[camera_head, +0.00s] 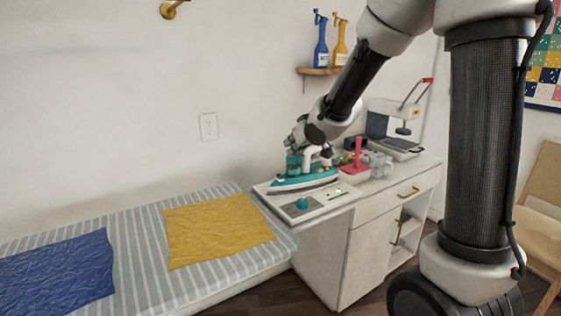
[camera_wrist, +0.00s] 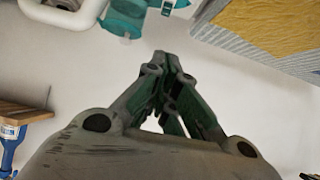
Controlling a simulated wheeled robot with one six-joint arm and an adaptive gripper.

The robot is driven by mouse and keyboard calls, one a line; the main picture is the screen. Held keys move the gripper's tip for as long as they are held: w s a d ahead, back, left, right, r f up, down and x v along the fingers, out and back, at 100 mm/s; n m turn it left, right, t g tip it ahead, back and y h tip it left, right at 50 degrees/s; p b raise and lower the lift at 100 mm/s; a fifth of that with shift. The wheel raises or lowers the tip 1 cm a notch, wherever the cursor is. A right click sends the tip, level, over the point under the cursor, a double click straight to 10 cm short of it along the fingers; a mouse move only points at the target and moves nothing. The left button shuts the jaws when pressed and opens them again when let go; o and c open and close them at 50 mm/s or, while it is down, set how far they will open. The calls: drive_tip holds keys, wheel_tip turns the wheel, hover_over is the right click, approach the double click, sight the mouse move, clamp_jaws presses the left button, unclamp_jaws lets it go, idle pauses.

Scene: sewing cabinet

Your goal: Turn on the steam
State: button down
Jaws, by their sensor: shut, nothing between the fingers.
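A teal and white iron (camera_head: 305,179) rests on a pale station (camera_head: 322,208) at the left end of the white cabinet. A round teal knob (camera_head: 302,203) sits on the station's front. My gripper (camera_head: 292,147) is above the iron at its back left, with its fingers partly hidden in the head view. In the wrist view my gripper (camera_wrist: 163,64) is shut and empty, against the pale wall. Teal and white parts (camera_wrist: 125,16) show at the top edge there, apart from the fingertips; I cannot tell exactly which parts they are.
A striped board (camera_head: 130,227) holds a yellow cloth (camera_head: 215,228) and a blue cloth (camera_head: 62,275). A pink holder (camera_head: 355,174), a grey mug (camera_head: 379,164) and a press (camera_head: 395,120) stand right of the iron. A shelf (camera_head: 318,71) with two bottles hangs above.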

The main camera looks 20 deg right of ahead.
hover_over(277, 176)
drive_tip(key=s, duration=0.1)
drive_tip(key=f, duration=0.5)
drive_tip(key=shift+d+f, duration=0.2)
drive_tip(key=shift+f, duration=0.2)
drive_tip(key=f, duration=0.3)
drive_tip(key=shift+w+a+f, duration=0.1)
drive_tip(key=shift+w+f, duration=0.05)
drive_tip(key=shift+w, duration=0.2)
drive_tip(key=shift+f, duration=0.4)
drive_tip(key=shift+w+a+f+g, duration=0.1)
drive_tip(key=shift+w+f+g, duration=0.15)
drive_tip(key=shift+f+g, duration=0.05)
drive_tip(key=shift+s, duration=0.15)
